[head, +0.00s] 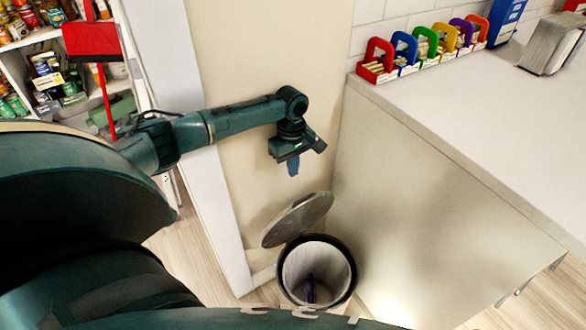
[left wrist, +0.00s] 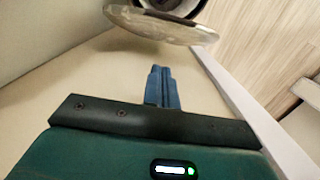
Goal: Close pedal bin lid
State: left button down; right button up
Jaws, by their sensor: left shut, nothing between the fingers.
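The pedal bin (head: 316,275) stands on the floor in the corner, with a dark rim and a purple item inside. Its round metal lid (head: 297,220) is raised and tilted on the far side of the opening. My left gripper (head: 293,169) hangs above the lid, fingers pointing down, shut and empty, apart from the lid. In the left wrist view the shut blue fingers (left wrist: 159,84) point toward the lid (left wrist: 160,25), with part of the bin's opening (left wrist: 180,5) behind it. My right gripper is not in view.
A beige wall (head: 265,60) stands behind the bin. A counter (head: 480,100) with a pale side panel is on the right, holding several coloured caddies (head: 377,60). A white post (head: 215,190) and shelves with cans are on the left. A red dustpan (head: 91,41) hangs there.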

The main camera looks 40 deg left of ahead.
pick_arm(q)
jog(key=d+f+b, duration=0.2)
jog(key=s+d+f+b, duration=0.1)
jog(key=f+b, duration=0.1)
jog(key=b, duration=0.1)
jog(key=shift+s+d+f, duration=0.15)
jog(key=shift+d+f, duration=0.05)
jog(key=shift+d, duration=0.15)
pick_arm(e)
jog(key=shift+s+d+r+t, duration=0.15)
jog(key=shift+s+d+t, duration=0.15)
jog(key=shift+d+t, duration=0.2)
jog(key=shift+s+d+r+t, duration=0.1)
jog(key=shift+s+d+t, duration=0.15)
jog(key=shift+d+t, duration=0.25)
pick_arm(q)
jog(key=shift+r, duration=0.1)
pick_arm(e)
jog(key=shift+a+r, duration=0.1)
